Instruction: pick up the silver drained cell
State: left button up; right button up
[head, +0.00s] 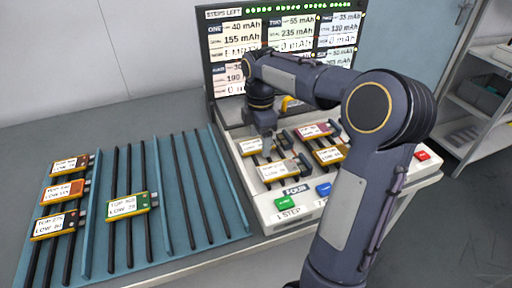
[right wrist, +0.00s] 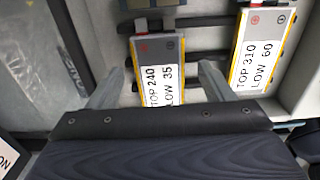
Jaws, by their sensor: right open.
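In the head view my right gripper (head: 270,138) is over the light tester deck (head: 262,203), partly covering the cells there. My left gripper is out of view.
A blue ribbed rack (head: 208,232) at left holds several labelled cells, including a green one (head: 130,205); its right slots are empty. A monitor (head: 230,28) stands behind the tester. Green (head: 284,203) and blue (head: 324,189) buttons sit on the tester's front.

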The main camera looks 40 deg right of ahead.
jog(key=shift+c, duration=0.3)
jog(key=c, duration=0.9)
jog(key=shift+c, duration=0.2)
